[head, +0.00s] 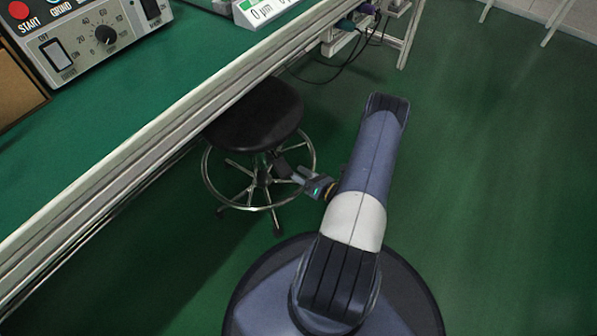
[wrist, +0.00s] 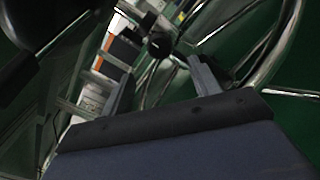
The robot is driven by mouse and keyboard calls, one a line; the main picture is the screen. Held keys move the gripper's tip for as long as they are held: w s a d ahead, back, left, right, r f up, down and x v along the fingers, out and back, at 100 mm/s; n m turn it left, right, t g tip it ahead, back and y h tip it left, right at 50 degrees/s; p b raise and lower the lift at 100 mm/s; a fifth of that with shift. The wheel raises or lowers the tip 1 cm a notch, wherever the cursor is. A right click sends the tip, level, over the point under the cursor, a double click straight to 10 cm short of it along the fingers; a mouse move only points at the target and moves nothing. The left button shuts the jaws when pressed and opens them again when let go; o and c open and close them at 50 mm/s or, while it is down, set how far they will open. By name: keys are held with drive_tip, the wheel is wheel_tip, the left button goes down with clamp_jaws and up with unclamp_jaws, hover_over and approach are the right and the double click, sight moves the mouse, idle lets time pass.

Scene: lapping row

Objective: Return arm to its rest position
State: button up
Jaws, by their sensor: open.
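My gripper (head: 296,176) shows in the head view at the left side of my raised arm, above the floor and in front of the stool. Its fingers point left toward the stool's base. In the wrist view my gripper (wrist: 160,88) has its two fingers spread apart, with nothing held between them. My arm's blue and white links stand over my round base in the head view.
A black-seated stool (head: 256,114) with a chrome foot ring stands close to my gripper, partly under the green bench (head: 150,75). A control panel (head: 85,35) sits on the bench. Cables (head: 345,65) hang beneath the bench. The green floor (head: 480,150) at right is clear.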

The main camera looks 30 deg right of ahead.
drive_tip(key=b+x, duration=0.3)
drive_tip(key=x, duration=0.7)
drive_tip(key=shift+f, duration=0.15)
drive_tip(key=shift+w+a, duration=0.15)
drive_tip(key=shift+w, duration=0.2)
